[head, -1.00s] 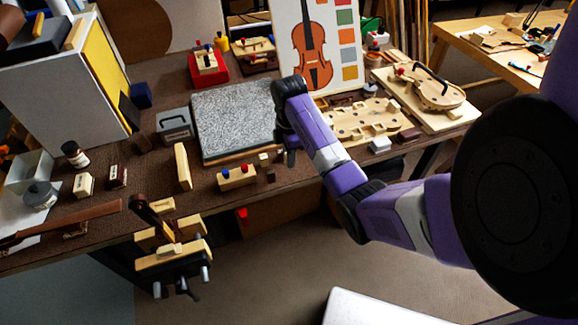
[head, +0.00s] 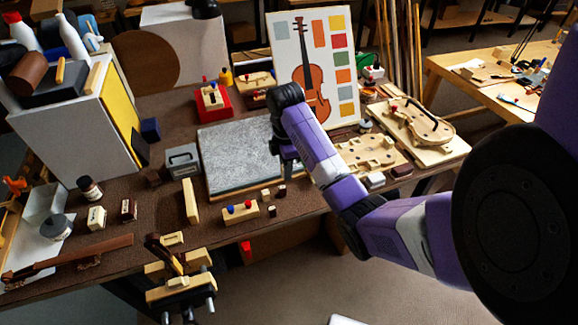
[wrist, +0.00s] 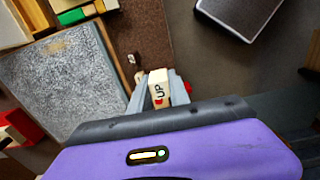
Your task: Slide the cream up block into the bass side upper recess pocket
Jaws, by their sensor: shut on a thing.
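My gripper (wrist: 158,92) is shut on the cream up block (wrist: 159,85), whose dark "UP" lettering and a small red mark face the wrist camera. In the head view my gripper (head: 285,168) hangs by the right front of the grey stone plate (head: 235,160), apart from the mould; the block there is too small to make out. The pale wooden violin mould (head: 372,152) with its cut-outs lies right of the plate, partly hidden by my arm. I cannot tell which cut-out is the bass side upper pocket.
Small cream (head: 266,194) and dark (head: 272,211) blocks sit before the plate. A wooden holder with blue and red knobs (head: 241,212) is near the bench edge. A white block (head: 375,180) lies before the mould. A violin chart (head: 313,70) stands behind.

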